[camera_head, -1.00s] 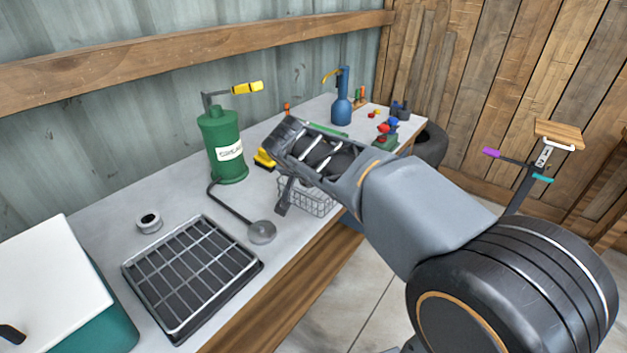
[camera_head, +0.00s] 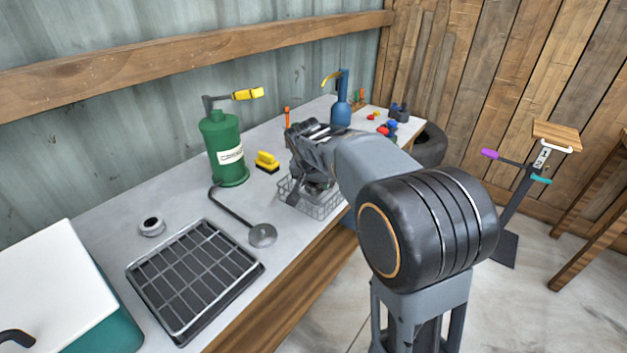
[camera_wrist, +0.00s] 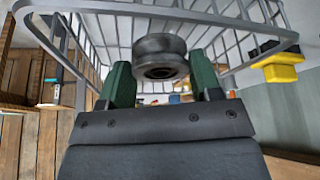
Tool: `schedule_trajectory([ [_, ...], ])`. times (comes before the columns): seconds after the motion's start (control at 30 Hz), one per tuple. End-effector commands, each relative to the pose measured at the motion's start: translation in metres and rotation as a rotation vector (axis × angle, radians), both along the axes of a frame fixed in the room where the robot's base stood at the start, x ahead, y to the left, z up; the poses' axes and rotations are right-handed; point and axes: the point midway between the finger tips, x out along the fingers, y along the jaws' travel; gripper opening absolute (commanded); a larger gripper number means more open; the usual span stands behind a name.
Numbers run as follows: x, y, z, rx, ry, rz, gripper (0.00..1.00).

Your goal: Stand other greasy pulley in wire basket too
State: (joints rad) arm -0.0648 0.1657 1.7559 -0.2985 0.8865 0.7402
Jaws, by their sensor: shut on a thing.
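The wire basket (camera_head: 326,208) stands on the bench near its front edge, partly hidden by my arm. My gripper (camera_wrist: 160,80) is down at the basket, with its wire walls around it in the wrist view (camera_wrist: 233,40). The two green fingers are shut on a dark grey grooved pulley (camera_wrist: 160,50), its bore facing the camera. In the head view my gripper (camera_head: 308,184) covers much of the basket's inside. I cannot tell whether the pulley touches the basket floor, nor whether another pulley is in there. A small grey ring-shaped piece (camera_head: 152,227) lies farther left on the bench.
A green pump canister (camera_head: 222,150) with a hose and round metal foot (camera_head: 262,235) stands left of the basket. A yellow brush (camera_head: 267,162) lies behind it. A gridded black tray (camera_head: 195,280) and a white-lidded teal box (camera_head: 50,290) are nearer. A blue bottle (camera_head: 340,112) stands beyond.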

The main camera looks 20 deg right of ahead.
Motion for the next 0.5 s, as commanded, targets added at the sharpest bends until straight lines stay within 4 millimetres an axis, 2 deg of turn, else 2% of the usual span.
schedule_trajectory([
  [0.03, 0.002, -0.002, 0.003, 0.019, 0.029, -0.001, 0.32],
  [0.1, 0.001, 0.000, -0.011, 0.017, 0.031, 0.002, 0.32],
  [0.2, 0.001, -0.001, -0.015, 0.016, 0.027, 0.001, 0.32],
  [0.5, 0.001, -0.001, -0.016, 0.015, 0.024, 0.000, 0.32],
])
